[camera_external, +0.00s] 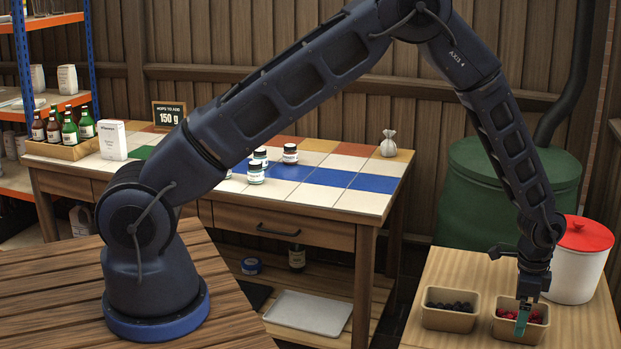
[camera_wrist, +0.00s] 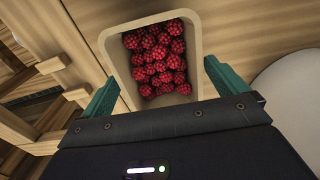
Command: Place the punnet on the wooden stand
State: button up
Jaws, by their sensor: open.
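A tan punnet of red berries (camera_external: 519,332) sits on the wooden-topped surface (camera_external: 450,271) at the lower right. It fills the upper middle of the wrist view (camera_wrist: 112,58). A second punnet with dark berries (camera_external: 448,319) stands just left of it. My gripper (camera_external: 522,318) points down over the red-berry punnet. In the wrist view its teal fingers (camera_wrist: 161,72) are open, one on each side of the near part of this punnet. I cannot tell whether they touch it. No separate wooden stand can be made out with certainty.
A white bin with a red lid (camera_external: 578,262) stands close behind the punnets, with a green vessel (camera_external: 475,200) beyond it. The tiled table (camera_external: 345,198) at the middle holds jars (camera_external: 256,172), a small sack (camera_external: 388,143) and a bottle crate (camera_external: 62,151). Its front right tiles are clear.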

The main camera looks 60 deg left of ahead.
jog(key=s+a+r+n, duration=0.1)
jog(key=s+a+r, duration=0.1)
jog(key=r, duration=0.7)
jog(key=s+a+r+t, duration=0.1)
jog(key=s+a+r, duration=0.15)
jog(key=r, duration=0.65)
jog(key=s+a+r+n, duration=0.1)
jog(key=a+r, duration=0.2)
jog(key=r, duration=0.5)
jog(key=s+a+r+n+t, duration=0.1)
jog(key=s+a+r, duration=0.2)
jog(key=s+r, duration=0.25)
jog(key=s+a+r+n, duration=0.1)
jog(key=s+a+r, duration=0.35)
jog(key=r, duration=0.25)
jog(key=s+a+r+n+t, duration=0.1)
jog(key=s+a+r+n, duration=0.1)
jog(key=s, duration=0.8)
jog(key=s+a+r+n, duration=0.1)
jog(key=s+a+r, duration=0.1)
jog(key=s, duration=0.8)
jog(key=s+a+r+n+t, duration=0.1)
jog(key=s+a+r+n, duration=0.1)
jog(key=s, duration=0.8)
jog(key=shift+s+a+r+n+t, duration=0.3)
jog(key=shift+a+r, duration=0.2)
jog(key=shift+a, duration=0.7)
